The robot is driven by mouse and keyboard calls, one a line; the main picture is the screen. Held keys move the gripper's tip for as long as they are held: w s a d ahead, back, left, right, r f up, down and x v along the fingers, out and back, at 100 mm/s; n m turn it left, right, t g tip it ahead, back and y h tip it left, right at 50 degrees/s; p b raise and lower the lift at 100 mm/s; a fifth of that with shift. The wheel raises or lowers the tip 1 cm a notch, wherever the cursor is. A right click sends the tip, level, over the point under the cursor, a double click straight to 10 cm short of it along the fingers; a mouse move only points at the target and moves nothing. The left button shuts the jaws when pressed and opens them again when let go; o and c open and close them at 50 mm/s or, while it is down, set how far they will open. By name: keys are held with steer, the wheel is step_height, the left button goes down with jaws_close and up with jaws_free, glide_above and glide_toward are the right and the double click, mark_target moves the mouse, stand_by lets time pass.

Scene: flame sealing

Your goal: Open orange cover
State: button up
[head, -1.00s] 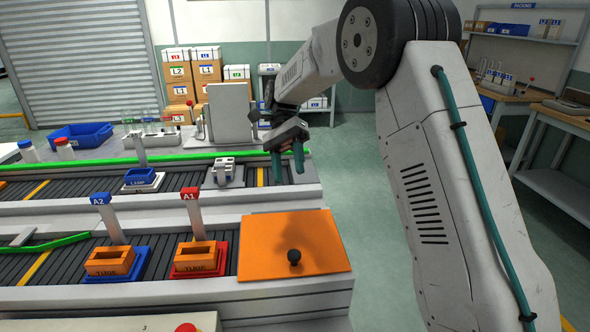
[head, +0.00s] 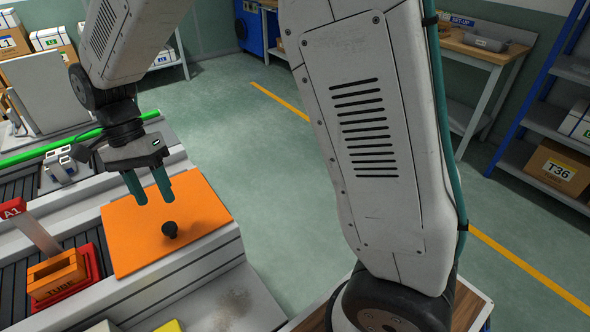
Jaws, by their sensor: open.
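The orange cover (head: 140,236) is a flat panel lying on the right end of the near conveyor, shut flat as far as I can see. A black round knob (head: 170,230) stands up from it near its front edge. My gripper (head: 149,200) points down with its two teal fingers apart. It appears over the cover, a little above and behind the knob. Nothing is between the fingers, and they look clear of the knob.
An orange tube block (head: 57,278) sits in a red holder left of the cover, beside the red A1 sign (head: 12,208) on its post. A grey fixture (head: 66,165) stands on the far conveyor.

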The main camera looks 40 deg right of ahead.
mark_target(169, 227)
steer(key=s+f+t, duration=0.1)
steer(key=f, duration=0.1)
steer(key=s+f+t, duration=0.1)
steer(key=f+t, duration=0.1)
steer(key=s+f+t, duration=0.1)
steer(key=f, duration=0.1)
steer(key=shift+s+f, duration=0.1)
steer(key=shift+f, duration=0.2)
step_height(169, 227, up, 8)
steer(key=shift+f, duration=0.15)
steer(key=shift+s+n, duration=0.1)
steer(key=shift+n, duration=0.4)
steer(key=s+d+r+n, duration=0.3)
steer(key=s+d+n, duration=0.2)
steer(key=s+d, duration=0.3)
steer(key=s+d+r+n, duration=0.3)
steer(key=s+d+n, duration=0.2)
steer(key=s+d, duration=0.3)
steer(key=shift+d+r, duration=0.3)
steer(key=shift+d, duration=0.25)
